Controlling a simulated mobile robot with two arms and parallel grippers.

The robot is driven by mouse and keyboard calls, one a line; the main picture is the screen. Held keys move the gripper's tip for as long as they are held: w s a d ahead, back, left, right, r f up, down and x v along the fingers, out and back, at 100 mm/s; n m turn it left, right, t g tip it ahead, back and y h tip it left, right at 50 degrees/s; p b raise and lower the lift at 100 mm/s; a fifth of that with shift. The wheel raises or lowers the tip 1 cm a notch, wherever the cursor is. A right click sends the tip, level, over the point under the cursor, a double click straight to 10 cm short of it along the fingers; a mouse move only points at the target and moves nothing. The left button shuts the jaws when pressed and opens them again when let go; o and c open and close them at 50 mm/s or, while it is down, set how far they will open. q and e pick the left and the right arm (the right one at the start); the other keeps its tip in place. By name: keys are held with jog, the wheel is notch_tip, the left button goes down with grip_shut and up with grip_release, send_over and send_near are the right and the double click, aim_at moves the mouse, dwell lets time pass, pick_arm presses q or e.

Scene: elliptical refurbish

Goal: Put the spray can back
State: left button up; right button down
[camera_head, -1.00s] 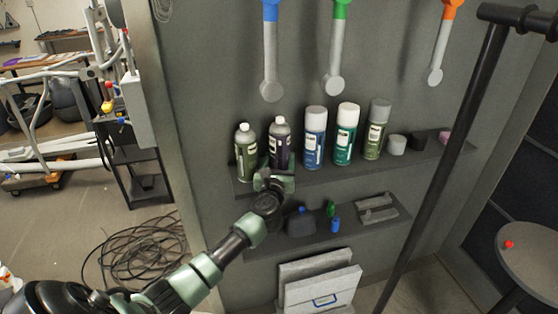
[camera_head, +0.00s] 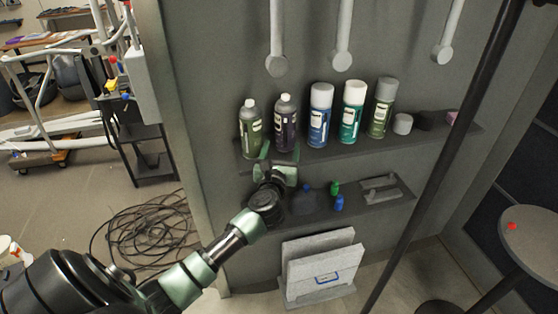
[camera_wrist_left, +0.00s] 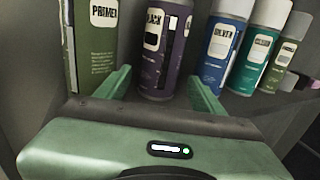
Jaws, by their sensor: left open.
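Several spray cans stand upright in a row on the upper wall shelf (camera_head: 345,150). From the left they are a green PRIMER can (camera_head: 250,130), a dark purple BLACK can (camera_head: 285,122), a blue SILVER can (camera_head: 320,115), a teal can (camera_head: 352,112) and an olive-green can (camera_head: 381,108). My left gripper (camera_head: 280,155) is open and empty, in front of the shelf below the BLACK can. In the left wrist view its green fingers (camera_wrist_left: 158,88) are spread, with the BLACK can (camera_wrist_left: 165,50) just beyond, between them in the picture. My right gripper is out of view.
A lower shelf (camera_head: 360,202) holds small blue and green bottles (camera_head: 337,195) and grey pieces. A light grey cap (camera_head: 403,123) stands right of the cans. A black pole (camera_head: 435,165) crosses in front at right. Grey-handled tools (camera_head: 343,35) hang above.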

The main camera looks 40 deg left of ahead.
pick_arm(q)
jog(key=v, duration=0.6)
jog(key=shift+b, duration=0.4)
jog(key=shift+r, duration=0.1)
